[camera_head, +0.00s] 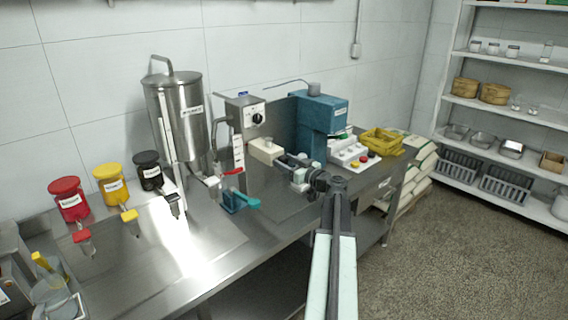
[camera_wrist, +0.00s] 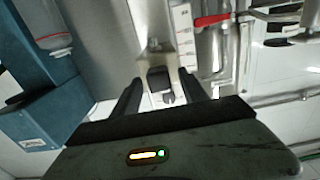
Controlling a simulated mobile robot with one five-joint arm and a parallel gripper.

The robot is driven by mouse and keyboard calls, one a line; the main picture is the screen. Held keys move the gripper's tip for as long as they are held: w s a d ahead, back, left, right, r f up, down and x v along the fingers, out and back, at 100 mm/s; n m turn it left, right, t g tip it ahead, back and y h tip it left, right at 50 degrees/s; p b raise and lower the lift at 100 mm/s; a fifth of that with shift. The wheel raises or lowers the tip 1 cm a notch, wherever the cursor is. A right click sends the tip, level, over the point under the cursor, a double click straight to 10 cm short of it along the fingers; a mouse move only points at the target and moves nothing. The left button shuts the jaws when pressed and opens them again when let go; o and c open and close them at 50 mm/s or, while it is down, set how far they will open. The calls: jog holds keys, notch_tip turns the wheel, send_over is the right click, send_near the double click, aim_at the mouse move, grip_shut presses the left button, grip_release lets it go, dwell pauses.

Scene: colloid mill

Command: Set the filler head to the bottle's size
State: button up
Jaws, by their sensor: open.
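The filler column stands in the middle of the bench, with a white labelled scale (camera_head: 238,152) on its front. A cream block (camera_head: 265,150), apparently the filler head, juts out beside it. My gripper (camera_head: 283,160) is close to this block. In the wrist view my gripper (camera_wrist: 160,80) is open, its dark fingers on either side of a small black knob (camera_wrist: 158,77). Contact cannot be told. The scale (camera_wrist: 183,38) also shows there, with a red handle (camera_wrist: 212,19) beside it. I cannot clearly identify the bottle; a clear vessel (camera_wrist: 52,38) shows at left.
A steel hopper (camera_head: 178,110) stands left of the column and a blue machine (camera_head: 320,115) right. A teal-handled clamp (camera_head: 240,200) sits near the bench front. Red, yellow and black dispensers line the left; a yellow basket (camera_head: 381,142) is at right. Floor at right is clear.

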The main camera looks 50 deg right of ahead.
jog(key=s, duration=0.7)
jog(key=shift+s+a, duration=0.3)
jog(key=shift+s, duration=0.05)
